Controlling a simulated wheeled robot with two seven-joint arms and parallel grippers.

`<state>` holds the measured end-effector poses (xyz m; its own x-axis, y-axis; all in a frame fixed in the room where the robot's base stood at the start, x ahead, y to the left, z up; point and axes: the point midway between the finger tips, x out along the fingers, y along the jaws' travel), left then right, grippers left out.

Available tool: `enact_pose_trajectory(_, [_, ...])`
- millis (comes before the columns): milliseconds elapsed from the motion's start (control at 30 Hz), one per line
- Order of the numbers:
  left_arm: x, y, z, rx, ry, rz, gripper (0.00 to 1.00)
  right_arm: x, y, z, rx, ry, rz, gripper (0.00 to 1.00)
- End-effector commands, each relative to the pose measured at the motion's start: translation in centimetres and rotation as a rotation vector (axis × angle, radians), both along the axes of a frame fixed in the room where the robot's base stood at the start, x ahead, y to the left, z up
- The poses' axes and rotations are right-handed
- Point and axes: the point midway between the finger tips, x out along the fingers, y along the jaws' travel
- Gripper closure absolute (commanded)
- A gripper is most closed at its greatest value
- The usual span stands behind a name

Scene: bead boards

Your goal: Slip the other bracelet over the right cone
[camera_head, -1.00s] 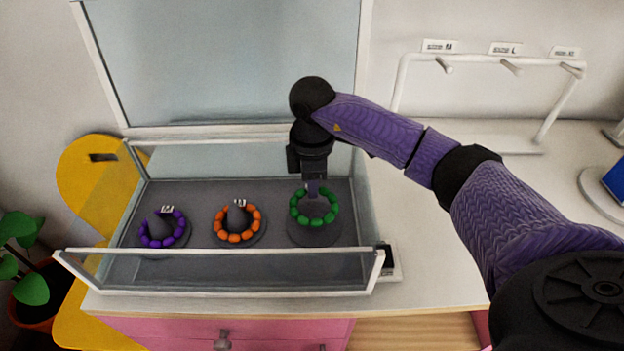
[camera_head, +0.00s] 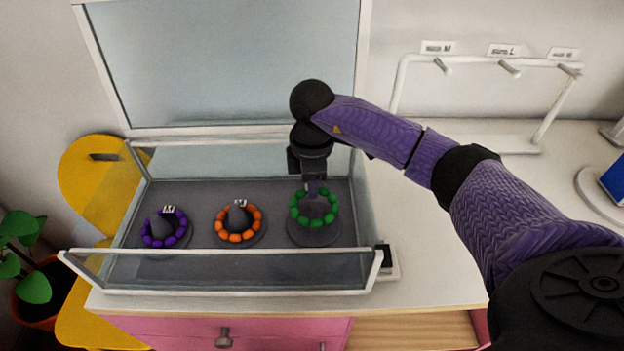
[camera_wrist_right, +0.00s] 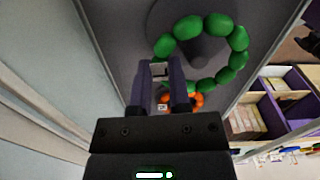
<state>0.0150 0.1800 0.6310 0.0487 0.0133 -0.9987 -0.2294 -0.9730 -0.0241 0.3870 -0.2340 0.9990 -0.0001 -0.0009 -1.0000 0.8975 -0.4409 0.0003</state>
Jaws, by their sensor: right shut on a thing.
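The green bracelet (camera_head: 304,221) is at the right cone (camera_head: 314,237) in the glass-sided case; the cone's round dark base shows below the ring. My right gripper (camera_head: 313,189) comes down from above and is shut on the far side of the bracelet. In the right wrist view the fingers (camera_wrist_right: 160,95) reach the edge of the green ring (camera_wrist_right: 190,27), and the grey cone (camera_wrist_right: 203,52) shows inside it. I cannot tell how far down the cone the ring sits. The orange bracelet (camera_head: 236,238) is around the middle cone (camera_head: 238,218). My left gripper is not in view.
A purple bracelet (camera_head: 171,240) is around the left cone (camera_head: 160,226). The case's front wall (camera_head: 230,288) and right wall stand close to the right cone. A white rack (camera_head: 480,57) with empty pegs stands at the right. The counter right of the case is mostly clear.

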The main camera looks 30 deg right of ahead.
Motion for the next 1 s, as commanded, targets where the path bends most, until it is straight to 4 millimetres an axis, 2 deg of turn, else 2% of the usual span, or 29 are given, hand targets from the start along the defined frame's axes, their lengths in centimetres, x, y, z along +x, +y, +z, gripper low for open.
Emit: enact_pose_trajectory(1000, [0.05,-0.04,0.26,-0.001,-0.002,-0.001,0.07,0.00,0.01,-0.57,0.000,0.000,0.000,1.00])
